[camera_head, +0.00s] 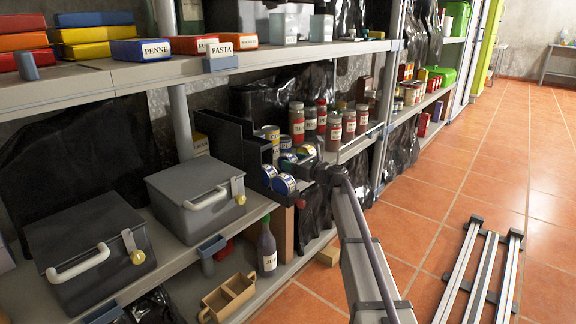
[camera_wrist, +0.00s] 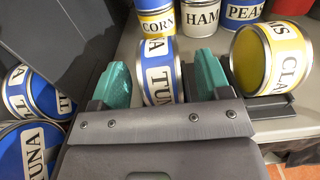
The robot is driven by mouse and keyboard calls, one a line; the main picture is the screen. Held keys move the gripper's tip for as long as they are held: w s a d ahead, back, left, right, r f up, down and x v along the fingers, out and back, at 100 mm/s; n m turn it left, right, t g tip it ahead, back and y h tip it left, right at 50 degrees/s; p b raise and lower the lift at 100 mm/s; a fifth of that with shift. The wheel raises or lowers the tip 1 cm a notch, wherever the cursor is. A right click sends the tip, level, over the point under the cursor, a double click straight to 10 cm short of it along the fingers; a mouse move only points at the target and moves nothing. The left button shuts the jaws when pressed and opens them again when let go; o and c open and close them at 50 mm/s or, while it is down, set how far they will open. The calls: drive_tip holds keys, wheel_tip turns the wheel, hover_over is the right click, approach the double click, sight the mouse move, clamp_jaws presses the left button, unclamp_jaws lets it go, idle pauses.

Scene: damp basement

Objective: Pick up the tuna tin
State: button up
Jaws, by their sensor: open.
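In the wrist view a tuna tin (camera_wrist: 159,72), with a blue label and the word TUNA, lies on its side between the two teal finger pads of my gripper (camera_wrist: 162,78). The fingers are open, one on each side of the tin. I cannot tell whether either pad touches it. Two more tuna tins, an upper one (camera_wrist: 36,92) and a lower one (camera_wrist: 28,148), lie at the left. In the head view my gripper (camera_head: 307,158) is at the middle shelf beside the tins, and its fingers are hard to make out. Tuna tins (camera_head: 285,184) show just left of it.
A yellow clams tin (camera_wrist: 275,58) lies close right of my gripper. Corn (camera_wrist: 155,18), ham (camera_wrist: 201,14) and peas tins (camera_wrist: 243,12) stand behind. A dark rack (camera_head: 222,140) is at the left. Jars (camera_head: 334,128) stand farther along the shelf, and another shelf board (camera_head: 260,52) runs above.

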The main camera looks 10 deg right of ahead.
sight(288, 155)
drive_tip(key=x, duration=0.3)
drive_tip(key=shift+s+d, duration=0.1)
drive_tip(key=c, duration=1.1)
wheel_tip(288, 155, up, 10)
drive_tip(key=p, duration=1)
drive_tip(key=shift+r, duration=0.15)
